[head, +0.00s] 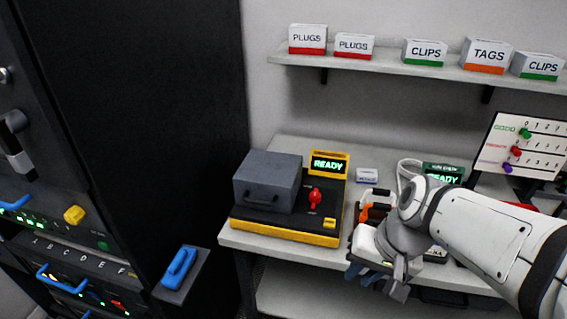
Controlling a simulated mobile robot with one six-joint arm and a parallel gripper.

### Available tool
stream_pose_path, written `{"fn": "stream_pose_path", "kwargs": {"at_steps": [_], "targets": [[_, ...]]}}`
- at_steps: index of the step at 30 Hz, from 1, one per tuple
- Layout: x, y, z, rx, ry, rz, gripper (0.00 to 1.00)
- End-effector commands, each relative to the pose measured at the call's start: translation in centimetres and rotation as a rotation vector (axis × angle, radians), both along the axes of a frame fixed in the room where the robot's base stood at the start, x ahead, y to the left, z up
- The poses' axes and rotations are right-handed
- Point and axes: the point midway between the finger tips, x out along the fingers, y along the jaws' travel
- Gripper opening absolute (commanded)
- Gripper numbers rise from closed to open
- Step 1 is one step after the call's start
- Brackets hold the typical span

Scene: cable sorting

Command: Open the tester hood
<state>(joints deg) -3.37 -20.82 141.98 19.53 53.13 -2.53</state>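The tester (284,236) stands on the left part of the bench, with a black and yellow base. Its grey box-shaped hood (268,183) sits down over the left of the base, shut, with a dark handle (262,197) on the front. A red lever (315,196) stands upright to the right of the hood. A display (328,163) behind it reads READY in green. My gripper (378,280) is to the right of the tester, near the bench's front edge, apart from the hood and pointing down. Its finger gap is not clear from this angle.
A second device with a green READY display (442,174) is partly hidden behind my arm. A small white label block (367,176) stands between the devices. A shelf (390,66) with several labelled boxes hangs above.

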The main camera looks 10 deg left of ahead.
Motion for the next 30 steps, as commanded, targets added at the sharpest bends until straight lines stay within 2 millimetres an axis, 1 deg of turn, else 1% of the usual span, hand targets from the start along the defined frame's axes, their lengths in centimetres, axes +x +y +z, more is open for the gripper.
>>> {"fn": "stream_pose_path", "kwargs": {"at_steps": [1, 3, 6, 8, 9, 11, 12, 16, 18, 21, 26, 30], "targets": [[0.5, 2.0, -1.2, 0.091, 0.047, -0.020, 0.20], [1.3, 4.9, -1.8, 0.230, 0.101, -0.057, 0.20], [3.0, 8.7, -2.2, 0.424, 0.167, -0.125, 0.20], [4.3, 10.7, -2.3, 0.536, 0.199, -0.172, 0.20], [5.3, 12.0, -2.3, 0.609, 0.217, -0.208, 0.20], [7.0, 13.6, -2.4, 0.716, 0.238, -0.266, 0.20], [8.2, 14.5, -2.4, 0.783, 0.249, -0.307, 0.20], [12.0, 16.4, -2.8, 0.965, 0.262, -0.437, 0.20], [13.7, 16.9, -3.0, 1.035, 0.259, -0.500, 0.20], [15.6, 17.2, -3.3, 1.107, 0.252, -0.567, 0.20], [17.0, 17.6, -3.6, 1.155, 0.242, -0.619, 0.20], [17.7, 19.0, -3.8, 1.161, 0.243, -0.621, 0.20]]}}
